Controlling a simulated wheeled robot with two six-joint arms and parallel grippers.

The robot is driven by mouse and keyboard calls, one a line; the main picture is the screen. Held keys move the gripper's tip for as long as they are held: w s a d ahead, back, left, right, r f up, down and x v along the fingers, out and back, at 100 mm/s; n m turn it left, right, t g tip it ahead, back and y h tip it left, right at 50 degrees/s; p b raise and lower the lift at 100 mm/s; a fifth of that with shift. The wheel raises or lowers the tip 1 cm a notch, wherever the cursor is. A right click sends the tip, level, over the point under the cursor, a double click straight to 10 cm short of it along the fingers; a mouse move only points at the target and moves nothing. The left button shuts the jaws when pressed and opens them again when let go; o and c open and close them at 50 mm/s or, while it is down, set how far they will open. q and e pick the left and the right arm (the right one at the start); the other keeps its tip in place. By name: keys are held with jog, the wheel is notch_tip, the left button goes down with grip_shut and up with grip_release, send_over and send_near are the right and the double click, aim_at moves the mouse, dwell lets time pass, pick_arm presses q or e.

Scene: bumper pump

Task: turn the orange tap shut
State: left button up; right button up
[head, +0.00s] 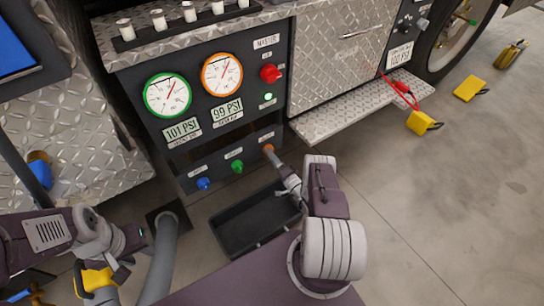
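The orange tap (268,148) is at the right end of a row of small taps low on the dark pump panel. My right gripper (275,159) reaches up to it from below and right, with its tip at or very near the tap. The fingers are too small and foreshortened to show whether they grip it. The green tap (238,166) and the blue tap (203,183) stand to its left, clear of the gripper. My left gripper (135,243) is far to the lower left, near a grey hose and away from the taps. Its finger opening is unclear.
Above the taps are a green-ringed gauge (168,95), an orange-ringed gauge (222,74) and a red knob (270,73). A black tray (255,222) lies on the floor below. A grey hose (163,262) rises at left. A metal step (350,105) juts out right of the panel.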

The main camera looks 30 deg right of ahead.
jog(key=shift+r, duration=0.1)
jog(key=s+p, duration=0.3)
jog(key=s, duration=0.6)
jog(key=shift+d+f+p, duration=0.3)
jog(key=shift+d, duration=0.1)
